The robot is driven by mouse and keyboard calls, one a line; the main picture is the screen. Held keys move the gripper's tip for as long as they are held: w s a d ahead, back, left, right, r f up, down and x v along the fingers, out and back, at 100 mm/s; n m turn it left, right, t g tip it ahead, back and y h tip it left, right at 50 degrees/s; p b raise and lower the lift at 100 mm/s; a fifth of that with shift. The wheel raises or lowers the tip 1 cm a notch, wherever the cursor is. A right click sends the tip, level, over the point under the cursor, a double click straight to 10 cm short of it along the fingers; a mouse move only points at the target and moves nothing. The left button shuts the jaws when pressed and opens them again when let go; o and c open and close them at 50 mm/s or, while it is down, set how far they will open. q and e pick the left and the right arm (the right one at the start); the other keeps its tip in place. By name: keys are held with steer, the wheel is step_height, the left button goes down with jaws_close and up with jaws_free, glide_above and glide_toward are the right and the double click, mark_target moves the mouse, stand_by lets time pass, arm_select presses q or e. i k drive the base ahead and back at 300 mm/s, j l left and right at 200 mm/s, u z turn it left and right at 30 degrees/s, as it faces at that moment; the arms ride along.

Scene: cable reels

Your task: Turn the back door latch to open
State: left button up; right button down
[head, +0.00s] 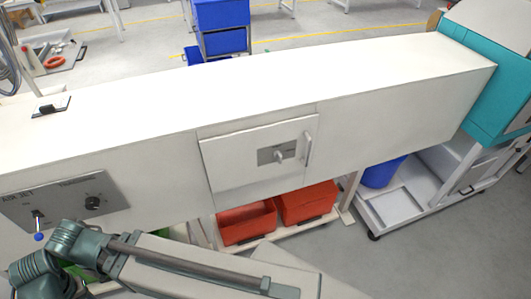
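A pale door panel (225,165) is set in the side of the long white machine housing and looks closed. A grey latch plate (265,155) with a small light knob (279,157) sits on the door, right of its middle. The plate's marks are too small to read, and the knob's exact angle is hard to tell. A light vertical pull handle (308,146) stands at the door's right edge. A grey-green arm of mine crosses the bottom left, below the door and apart from it. Neither gripper shows.
A control panel (75,200) with a black knob (92,203) and a blue-tipped lever (38,237) is on the housing at left. Red bins (247,222) stand under the door. A white cart (420,200) is at right. Floor at lower right is clear.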

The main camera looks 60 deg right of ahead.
mark_target(278, 154)
steer(key=z, duration=2.2)
